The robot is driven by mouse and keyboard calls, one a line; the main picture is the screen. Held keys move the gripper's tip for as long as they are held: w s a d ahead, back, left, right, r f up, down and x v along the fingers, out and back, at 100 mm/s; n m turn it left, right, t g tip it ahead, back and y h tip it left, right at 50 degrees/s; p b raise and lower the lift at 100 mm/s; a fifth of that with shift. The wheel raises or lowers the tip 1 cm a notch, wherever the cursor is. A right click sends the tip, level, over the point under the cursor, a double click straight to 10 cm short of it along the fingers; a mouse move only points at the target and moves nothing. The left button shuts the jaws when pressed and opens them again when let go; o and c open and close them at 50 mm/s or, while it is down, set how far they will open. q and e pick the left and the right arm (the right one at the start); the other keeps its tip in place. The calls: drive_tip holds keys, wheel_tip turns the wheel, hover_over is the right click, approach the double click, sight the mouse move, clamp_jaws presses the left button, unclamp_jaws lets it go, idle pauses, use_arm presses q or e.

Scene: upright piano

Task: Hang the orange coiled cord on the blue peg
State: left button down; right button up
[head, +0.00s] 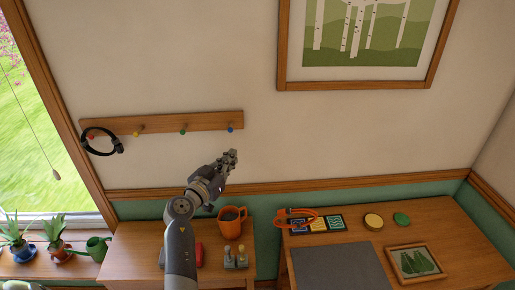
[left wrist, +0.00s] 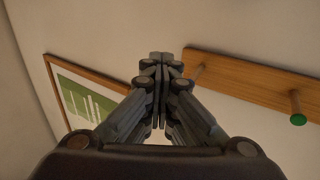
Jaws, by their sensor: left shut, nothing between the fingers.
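The orange coiled cord (head: 297,214) lies on the desk at the right, on and beside some patterned tiles. The blue peg (head: 230,129) is at the right end of a wooden rail (head: 160,124) on the wall, and nothing hangs on it. My left gripper (head: 232,156) is shut and empty, just below the blue peg in the head view. In the left wrist view its closed fingers (left wrist: 160,60) are in front of the rail's end; a peg stem (left wrist: 198,72) shows beside them, its tip hidden. My right gripper is not in view.
An orange mug (head: 231,225) stands below my left gripper. A grey mat (head: 342,266) and wooden frame (head: 416,261) lie on the desk.

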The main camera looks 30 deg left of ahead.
use_arm(q)
drive_tip(key=w+a+f+b, duration=0.2)
drive_tip(key=w+a+b, duration=0.4)
drive_tip(key=w, duration=0.3)
drive_tip(key=shift+a+f, duration=0.2)
drive_tip(key=shift+a, duration=0.15)
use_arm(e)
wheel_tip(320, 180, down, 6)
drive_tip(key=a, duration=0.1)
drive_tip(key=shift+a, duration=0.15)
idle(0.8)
